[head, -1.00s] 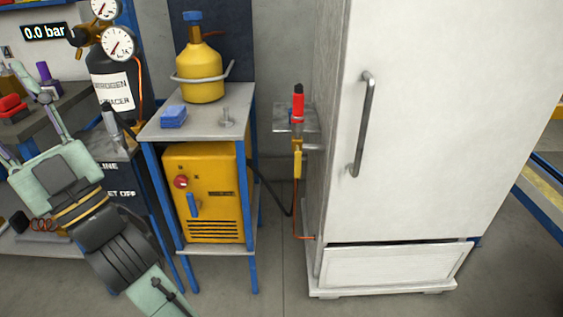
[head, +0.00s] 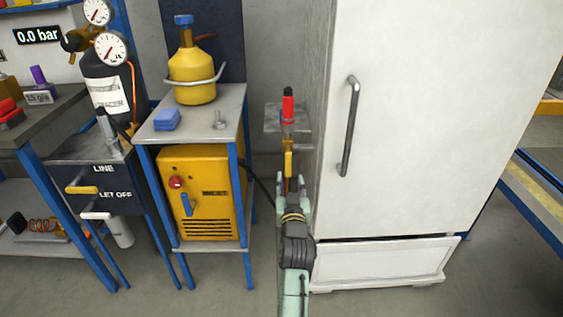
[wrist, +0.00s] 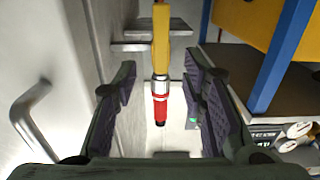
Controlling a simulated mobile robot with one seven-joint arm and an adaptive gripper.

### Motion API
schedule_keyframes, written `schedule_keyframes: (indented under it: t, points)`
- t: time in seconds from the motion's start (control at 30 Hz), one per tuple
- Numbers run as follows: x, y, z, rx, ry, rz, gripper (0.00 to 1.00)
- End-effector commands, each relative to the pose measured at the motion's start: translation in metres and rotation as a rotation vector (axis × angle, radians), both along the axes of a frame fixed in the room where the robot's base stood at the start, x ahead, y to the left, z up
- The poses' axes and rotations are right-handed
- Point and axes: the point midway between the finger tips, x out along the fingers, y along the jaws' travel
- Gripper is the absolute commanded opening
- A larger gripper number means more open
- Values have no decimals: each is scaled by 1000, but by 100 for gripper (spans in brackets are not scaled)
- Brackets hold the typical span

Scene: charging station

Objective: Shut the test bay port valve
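The test bay port has a yellow valve lever (head: 288,162) that hangs straight down, in line with the upright fitting. A red-sleeved connector (head: 288,106) stands above it, beside the white cabinet. In the wrist view the yellow lever (wrist: 161,40) runs down from the top, followed by a silver collar and the red connector (wrist: 161,106). My gripper (head: 293,185) is just below and in front of the lever in the head view. In the wrist view my gripper (wrist: 160,66) is open, with fingers apart on either side of the fitting. No contact shows. My gripper hides the lower pipe.
The white cabinet (head: 415,110) with its long handle (head: 349,125) stands close on the right. A small grey shelf (head: 272,118) is behind the port. A blue-legged stand holding a yellow machine (head: 205,200) is on the left. The gauge display (head: 38,36) reads 0.0 bar.

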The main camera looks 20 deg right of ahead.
Motion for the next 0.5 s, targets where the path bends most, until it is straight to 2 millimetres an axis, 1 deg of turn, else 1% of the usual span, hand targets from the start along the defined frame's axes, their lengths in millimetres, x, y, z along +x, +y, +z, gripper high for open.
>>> schedule_keyframes:
  t: [0.1,0.3,0.4,0.5]
  points:
    - [19,-5,4,-4,-1,2,38]
    - [58,-14,4,-4,-1,4,38]
    - [73,-19,4,-3,-1,4,38]
    - [85,-23,3,-4,-2,3,38]
